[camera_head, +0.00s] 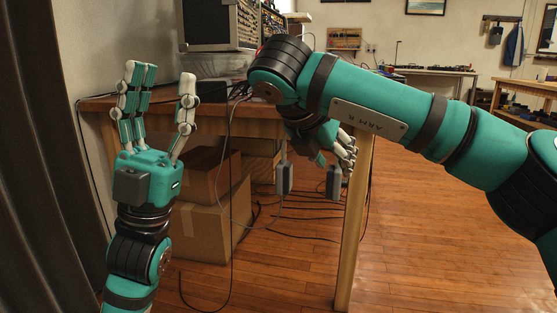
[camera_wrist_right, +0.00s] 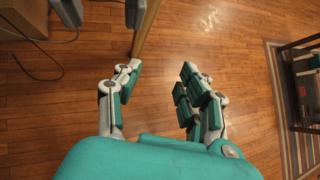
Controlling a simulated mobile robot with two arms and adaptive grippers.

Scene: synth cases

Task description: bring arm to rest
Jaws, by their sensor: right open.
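My left gripper (camera_head: 160,82) is at the left of the head view, in front of the wooden desk (camera_head: 220,122). Its fingers point up and stand apart, with nothing between them. My right arm comes in from the right and bends down near the desk's right corner. My right gripper (camera_head: 338,158) hangs below that bend, partly hidden by the arm. In the right wrist view the right gripper (camera_wrist_right: 158,85) has its fingers spread, with only bare floor between them.
Cardboard boxes (camera_head: 205,228) stand under the desk. Dark cables and grey plugs (camera_head: 284,178) hang near the desk leg (camera_head: 354,225). The wooden floor (camera_head: 440,240) is open to the right. A striped rug (camera_wrist_right: 290,120) lies at right in the wrist view.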

